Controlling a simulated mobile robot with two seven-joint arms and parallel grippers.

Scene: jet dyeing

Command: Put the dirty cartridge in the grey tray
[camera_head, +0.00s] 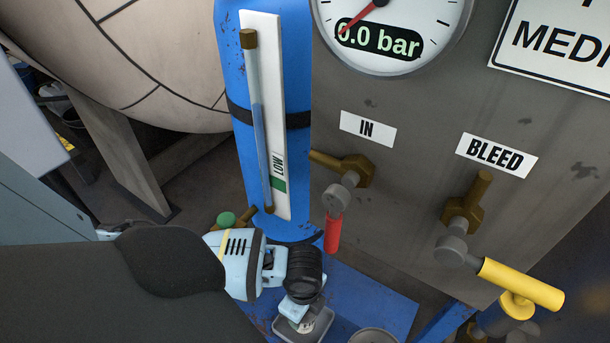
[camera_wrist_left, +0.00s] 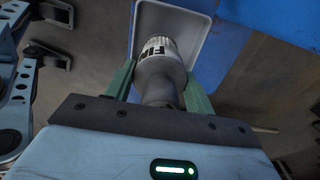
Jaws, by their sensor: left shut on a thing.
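The cartridge (camera_wrist_left: 158,60), a grey body with a pale ribbed end and dark lettering, is between the green-padded fingers of my left gripper (camera_wrist_left: 160,84). The gripper is shut on it. The grey tray (camera_wrist_left: 203,26) has a raised rim and lies beyond the cartridge in the left wrist view. In the head view, my left gripper (camera_head: 295,311) points down over the grey tray (camera_head: 283,328), and only a small part of the cartridge (camera_head: 307,323) shows. I cannot tell whether the cartridge touches the tray floor. My right gripper is not in view.
The tray is on a blue surface (camera_head: 385,298), with a round grey rim (camera_head: 375,336) to its right. Behind stand a blue cylinder (camera_head: 285,80) with a level tube and a grey panel with a red-handled valve (camera_head: 332,232) and a yellow-handled valve (camera_head: 521,284).

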